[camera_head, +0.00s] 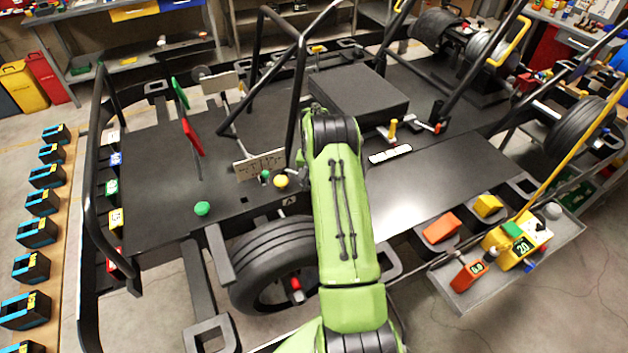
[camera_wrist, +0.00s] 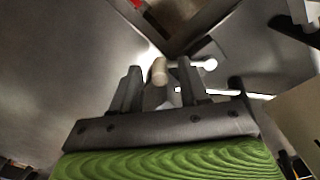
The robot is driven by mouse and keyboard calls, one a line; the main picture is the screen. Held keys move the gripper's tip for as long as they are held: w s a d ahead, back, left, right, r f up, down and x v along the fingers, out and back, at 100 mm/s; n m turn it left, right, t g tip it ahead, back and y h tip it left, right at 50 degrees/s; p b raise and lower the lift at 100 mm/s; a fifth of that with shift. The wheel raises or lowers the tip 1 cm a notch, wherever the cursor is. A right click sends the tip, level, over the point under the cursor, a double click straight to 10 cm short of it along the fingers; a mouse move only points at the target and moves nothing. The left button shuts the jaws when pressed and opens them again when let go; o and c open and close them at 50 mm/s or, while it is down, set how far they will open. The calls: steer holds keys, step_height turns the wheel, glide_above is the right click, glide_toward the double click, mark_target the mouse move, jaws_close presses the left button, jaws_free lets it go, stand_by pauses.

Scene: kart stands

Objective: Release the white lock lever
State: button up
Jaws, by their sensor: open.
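In the wrist view, a pale, off-white rounded handle (camera_wrist: 159,71), which looks like the white lock lever, shows between the fingertips of my gripper (camera_wrist: 158,76). The fingers are open, one on each side of it. I cannot tell whether either finger touches it. A smaller white knob (camera_wrist: 210,64) shows just right of the right finger; how it joins the handle is unclear. In the head view, my green arm reaches over the kart and hides the gripper, and I cannot make out the lever there.
Black frame tubes (camera_head: 298,95) rise close to my arm. A raised black box (camera_head: 358,92) lies beyond it. A yellow-knobbed lever (camera_head: 392,130) and a white slotted strip (camera_head: 390,154) are to its right. A side tray (camera_head: 470,297) holds tools. The flat deck (camera_head: 445,180) is mostly clear.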

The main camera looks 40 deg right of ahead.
steer(key=shift+c, duration=0.2)
jaws_close()
steer(key=shift+w+d+f+n+b, duration=0.2)
steer(key=shift+n+b, duration=0.2)
steer(key=shift+b, duration=0.15)
steer(key=shift+d+r+n+b, duration=0.2)
steer(key=shift+n+b, duration=0.1)
steer(key=shift+n, duration=0.2)
steer(key=shift+o, duration=0.2)
jaws_free()
steer(key=shift+r, duration=0.1)
step_height(320, 180, up, 16)
steer(key=p, duration=0.1)
steer(key=shift+f, duration=0.2)
